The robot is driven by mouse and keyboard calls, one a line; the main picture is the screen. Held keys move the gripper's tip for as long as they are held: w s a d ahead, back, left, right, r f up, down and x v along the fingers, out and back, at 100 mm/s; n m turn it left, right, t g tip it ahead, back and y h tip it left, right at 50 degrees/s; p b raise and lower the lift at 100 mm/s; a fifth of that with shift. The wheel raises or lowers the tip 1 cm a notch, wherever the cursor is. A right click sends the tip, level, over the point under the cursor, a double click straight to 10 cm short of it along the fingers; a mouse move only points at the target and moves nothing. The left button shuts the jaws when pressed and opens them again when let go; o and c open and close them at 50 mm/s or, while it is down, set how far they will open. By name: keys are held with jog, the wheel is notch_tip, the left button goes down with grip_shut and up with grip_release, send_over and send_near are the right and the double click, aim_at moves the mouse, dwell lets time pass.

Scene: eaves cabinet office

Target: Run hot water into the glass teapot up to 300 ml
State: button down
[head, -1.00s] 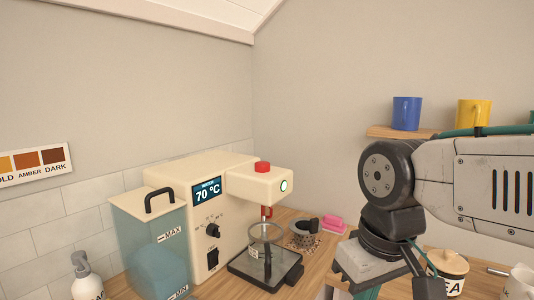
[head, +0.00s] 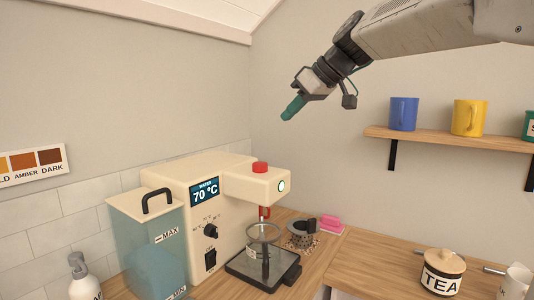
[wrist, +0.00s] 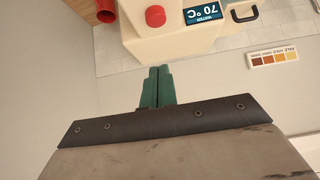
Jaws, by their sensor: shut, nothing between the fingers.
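The cream hot water machine (head: 228,180) stands on the counter at the left. Its display (head: 204,192) reads WATER 70 °C. A red button (head: 260,168) sits on top of its spout head, and a ring on the head's front glows green. The glass teapot (head: 263,240) stands on the dark drip tray (head: 270,275) under the spout; its water level is too small to tell. My gripper (head: 291,109) is shut and empty, in the air above and right of the red button. In the wrist view its green fingers (wrist: 157,88) are together below the red button (wrist: 155,16).
A clear water tank (head: 155,250) with a handle stands at the machine's left, beside a soap bottle (head: 82,277). A dark strainer-like cup (head: 301,233) and pink sponges (head: 330,222) lie right of the teapot. A TEA jar (head: 442,274) and shelf mugs (head: 404,114) are at the right.

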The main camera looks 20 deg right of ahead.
jog(key=shift+f, duration=0.1)
send_over(266, 164)
notch_tip(266, 164, down, 8)
jog(key=shift+a+r, duration=0.1)
jog(key=shift+r, duration=0.15)
notch_tip(266, 164, down, 2)
jog(key=shift+s+f, duration=0.1)
jog(key=shift+f, duration=0.65)
